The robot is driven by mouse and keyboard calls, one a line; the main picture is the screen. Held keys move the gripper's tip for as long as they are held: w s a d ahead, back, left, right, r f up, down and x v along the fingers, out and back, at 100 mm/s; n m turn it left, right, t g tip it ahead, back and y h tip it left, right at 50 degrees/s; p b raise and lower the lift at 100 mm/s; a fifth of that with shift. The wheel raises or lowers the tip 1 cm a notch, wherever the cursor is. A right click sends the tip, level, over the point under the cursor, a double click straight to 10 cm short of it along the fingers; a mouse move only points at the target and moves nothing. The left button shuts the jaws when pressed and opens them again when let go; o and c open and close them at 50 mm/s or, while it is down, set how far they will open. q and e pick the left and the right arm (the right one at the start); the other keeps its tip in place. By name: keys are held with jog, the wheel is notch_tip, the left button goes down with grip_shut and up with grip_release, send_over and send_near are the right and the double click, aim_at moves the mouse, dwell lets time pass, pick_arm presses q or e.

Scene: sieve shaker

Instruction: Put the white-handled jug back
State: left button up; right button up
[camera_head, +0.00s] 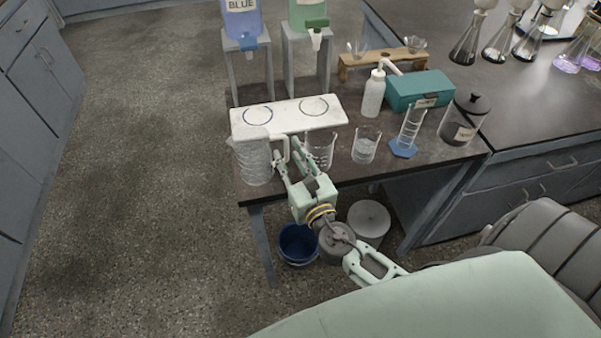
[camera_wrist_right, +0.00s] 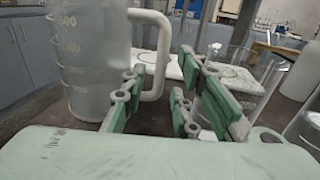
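The clear jug (camera_head: 254,163) with a white handle (camera_head: 284,141) stands upright on the front left corner of the bench. In the right wrist view the jug (camera_wrist_right: 88,60) fills the upper left, with its handle (camera_wrist_right: 161,62) facing right. My right gripper (camera_head: 288,155) is at the handle side of the jug. Its green-padded fingers are apart in the right wrist view (camera_wrist_right: 168,92), with the handle's lower part seen between them. I cannot tell whether a finger touches the handle. My left gripper is out of view.
A white board (camera_head: 288,116) with two ring marks lies behind the jug. A beaker (camera_head: 321,150) stands close right of my right gripper, with another beaker (camera_head: 365,147) and a cylinder (camera_head: 410,130) beyond. Dispensers on grey stands (camera_head: 243,75) are behind.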

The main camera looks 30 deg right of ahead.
jog(key=s+a+b, duration=0.1)
jog(key=s+b, duration=0.1)
jog(key=s, duration=0.8)
jog(key=shift+s+b, duration=0.3)
jog(key=shift+b, duration=0.05)
